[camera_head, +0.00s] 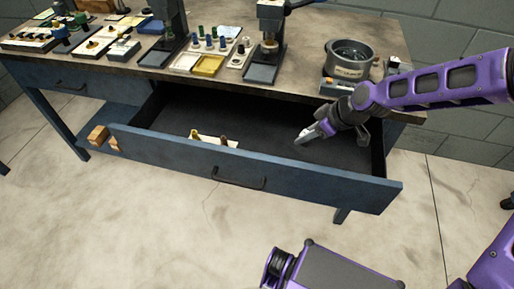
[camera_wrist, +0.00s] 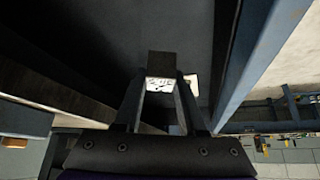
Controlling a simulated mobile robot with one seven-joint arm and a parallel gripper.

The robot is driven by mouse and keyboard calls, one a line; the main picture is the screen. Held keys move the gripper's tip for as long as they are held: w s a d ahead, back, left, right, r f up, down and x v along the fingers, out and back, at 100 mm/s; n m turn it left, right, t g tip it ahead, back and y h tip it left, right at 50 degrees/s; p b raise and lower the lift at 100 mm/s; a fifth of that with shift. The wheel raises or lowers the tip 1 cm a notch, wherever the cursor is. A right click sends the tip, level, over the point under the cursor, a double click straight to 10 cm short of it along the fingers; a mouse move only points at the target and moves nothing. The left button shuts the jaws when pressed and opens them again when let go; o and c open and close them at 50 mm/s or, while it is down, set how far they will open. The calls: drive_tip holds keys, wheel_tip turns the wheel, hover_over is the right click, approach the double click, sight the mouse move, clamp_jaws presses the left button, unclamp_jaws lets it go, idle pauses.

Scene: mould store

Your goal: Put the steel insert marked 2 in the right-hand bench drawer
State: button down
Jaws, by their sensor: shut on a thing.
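The right-hand bench drawer (camera_head: 310,176) is pulled open, and its dark floor shows in the head view. My gripper (camera_head: 313,132) reaches over the right part of the drawer opening. In the wrist view my gripper (camera_wrist: 160,85) is shut on a small grey block, the steel insert (camera_wrist: 161,64), with a pale face. Marks show on that face, but I cannot read a number. The insert (camera_head: 301,139) also shows at the fingertips in the head view. I cannot tell whether it touches the drawer floor.
A pale tray (camera_head: 232,144) with small pieces sits in the drawer by the front panel. The drawer floor around my gripper is clear. The benchtop (camera_head: 310,75) above holds presses, small trays and a round metal pot (camera_head: 350,57). The left drawer (camera_head: 62,84) is shut.

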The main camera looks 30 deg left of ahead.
wheel_tip(320, 180, down, 10)
drive_tip(key=shift+f+b, duration=0.15)
drive_tip(key=shift+b, duration=0.95)
drive_tip(key=shift+f, duration=0.15)
drive_tip(key=shift+c, duration=2.4)
unclamp_jaws()
drive_tip(key=p+v, duration=0.3)
drive_tip(key=v, duration=0.9)
